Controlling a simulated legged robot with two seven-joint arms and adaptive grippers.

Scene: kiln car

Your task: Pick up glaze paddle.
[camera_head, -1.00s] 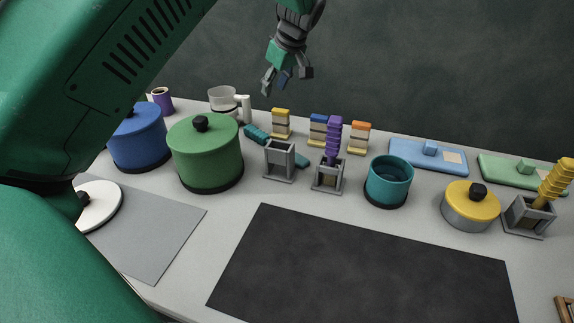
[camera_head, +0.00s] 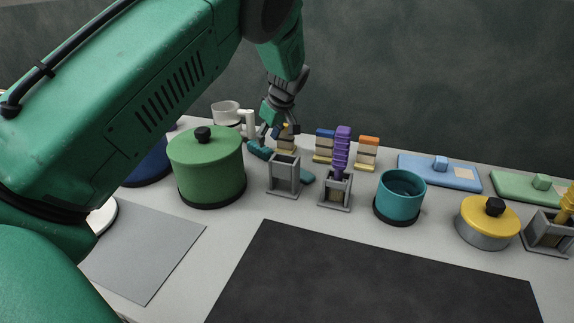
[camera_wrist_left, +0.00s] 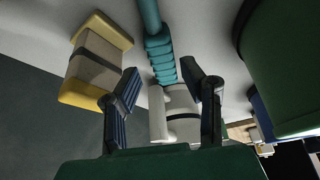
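A teal paddle with a ribbed handle (camera_head: 260,150) lies on the table behind an empty grey holder (camera_head: 285,176), which hides its middle; its other end shows right of the holder. I take it as the glaze paddle. My left gripper (camera_head: 277,134) is above the handle, pointing down. In the left wrist view, the teal handle (camera_wrist_left: 160,52) runs between and beyond the two spread fingers (camera_wrist_left: 163,88); nothing is gripped. A purple ribbed handle (camera_head: 343,147) stands in a grey holder, and a yellow one (camera_head: 568,204) in another at right. My right gripper is not in view.
A yellow-beige block (camera_wrist_left: 95,65) stands close beside the left finger. A white mug (camera_head: 226,114) and a green pot (camera_head: 207,170) stand left of the gripper. A teal cup (camera_head: 400,196) and yellow-lidded pot (camera_head: 487,222) stand right. The dark mat (camera_head: 370,280) is clear.

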